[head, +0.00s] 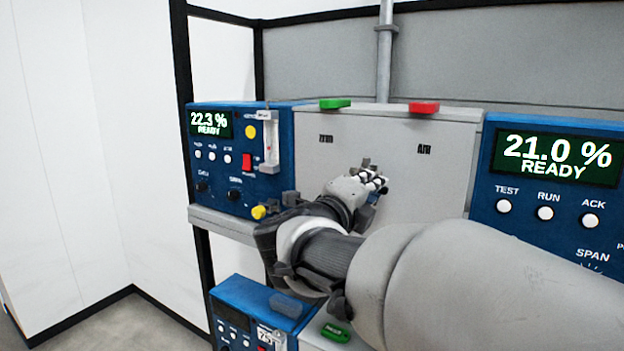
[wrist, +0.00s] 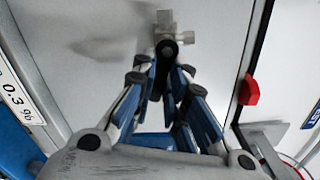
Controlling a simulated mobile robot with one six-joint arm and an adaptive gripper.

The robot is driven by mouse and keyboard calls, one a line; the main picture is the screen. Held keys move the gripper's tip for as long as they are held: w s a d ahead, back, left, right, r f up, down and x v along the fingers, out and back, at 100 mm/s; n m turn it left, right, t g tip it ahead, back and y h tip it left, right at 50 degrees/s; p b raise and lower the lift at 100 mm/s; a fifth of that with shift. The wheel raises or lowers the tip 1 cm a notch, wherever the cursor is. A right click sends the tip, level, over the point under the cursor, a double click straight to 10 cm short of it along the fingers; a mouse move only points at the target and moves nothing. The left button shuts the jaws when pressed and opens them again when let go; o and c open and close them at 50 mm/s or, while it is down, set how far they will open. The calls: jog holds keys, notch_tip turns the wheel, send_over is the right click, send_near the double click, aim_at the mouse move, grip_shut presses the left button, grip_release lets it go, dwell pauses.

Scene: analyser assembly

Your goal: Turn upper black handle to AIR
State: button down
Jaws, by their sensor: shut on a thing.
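The upper black handle (wrist: 169,50) shows end-on in the wrist view, in front of a metal valve fitting (wrist: 164,20) on the grey panel. My gripper (wrist: 163,70) has its fingers on both sides of the handle and is shut on it. In the head view my gripper (head: 372,180) is at the middle of the grey panel (head: 445,190), and the handle is mostly hidden by the fingers. The AIR label (head: 424,149) is at the panel's upper right. Another label (head: 326,138), too small to read surely, is at the upper left.
A blue analyser (head: 262,185) reading 22.3 % stands left of the panel, and another (head: 548,204) reading 21.0 % stands right. Green (head: 335,104) and red (head: 424,107) blocks are on the panel's top edge. A red part (wrist: 249,90) sits right of my gripper in the wrist view.

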jog(key=shift+r+n+p, duration=0.25)
jog(key=shift+n+p, duration=0.25)
jog(key=shift+n, duration=0.25)
jog(key=shift+r+n+p, duration=0.2)
jog(key=shift+n+p, duration=0.3)
jog(key=shift+n, duration=0.25)
jog(key=c, duration=1.6)
grip_release()
jog(key=v, duration=1.2)
